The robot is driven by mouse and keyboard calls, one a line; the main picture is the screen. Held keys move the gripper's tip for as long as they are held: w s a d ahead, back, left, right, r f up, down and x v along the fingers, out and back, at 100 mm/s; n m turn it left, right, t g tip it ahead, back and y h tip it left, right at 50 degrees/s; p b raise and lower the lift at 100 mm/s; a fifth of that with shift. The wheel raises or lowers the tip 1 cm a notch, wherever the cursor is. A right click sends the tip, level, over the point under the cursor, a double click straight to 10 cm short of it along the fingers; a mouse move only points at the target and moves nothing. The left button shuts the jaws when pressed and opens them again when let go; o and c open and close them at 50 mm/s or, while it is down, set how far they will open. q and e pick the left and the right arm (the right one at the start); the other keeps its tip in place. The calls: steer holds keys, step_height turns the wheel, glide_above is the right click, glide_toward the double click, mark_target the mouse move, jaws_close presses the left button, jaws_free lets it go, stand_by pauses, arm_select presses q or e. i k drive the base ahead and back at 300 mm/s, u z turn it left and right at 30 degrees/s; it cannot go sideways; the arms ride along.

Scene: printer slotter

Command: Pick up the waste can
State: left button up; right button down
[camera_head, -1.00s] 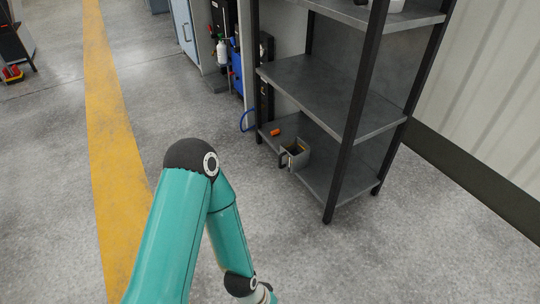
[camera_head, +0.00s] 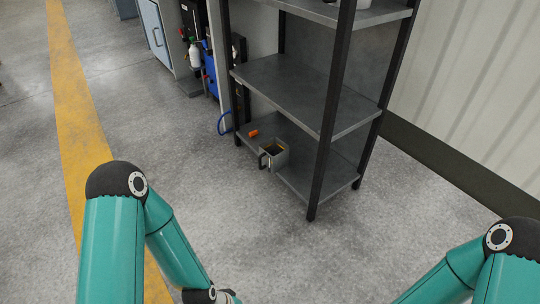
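A small grey open-topped bin with a handle, likely the waste can (camera_head: 279,159), stands on the lowest shelf of a dark metal rack, near its front left edge. Its inside looks dark with something yellowish in it, too small to make out. My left arm comes up at the lower left and my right arm at the lower right. Both arms are well short of the rack. Both grippers lie outside the picture.
The grey rack (camera_head: 292,88) has black uprights; its front post (camera_head: 331,120) stands right of the bin. A small orange object (camera_head: 253,133) lies behind the bin on the same shelf. The floor (camera_head: 240,230) in front is clear.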

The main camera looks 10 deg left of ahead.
mark_target(274, 153)
steer(key=i, duration=1.65)
steer(key=z, duration=0.05)
